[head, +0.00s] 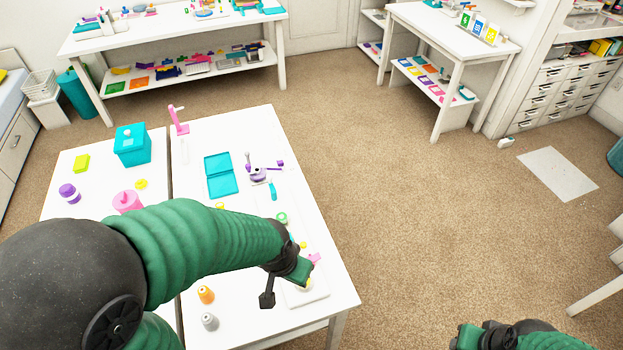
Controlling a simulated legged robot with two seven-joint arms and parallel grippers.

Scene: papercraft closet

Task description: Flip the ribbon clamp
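My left gripper (281,289) hangs over the front right of the white table, by a white base plate (309,295). One dark finger shows to the left; the other is not clear, so I cannot tell its opening. A small pink part (314,259) shows just past the gripper at the plate, partly hidden; it may belong to the ribbon clamp, but I cannot tell. A purple and grey device (259,174) stands farther back on the same table. My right gripper (484,336) is at the bottom right edge, over the floor, partly cut off, its opening unclear.
The white table (330,272) also holds an open teal case (221,188), a pink stand (178,122), an orange spool (206,294) and a grey spool (210,321). A teal box (132,146) stands on the left table. Carpet to the right is mostly clear.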

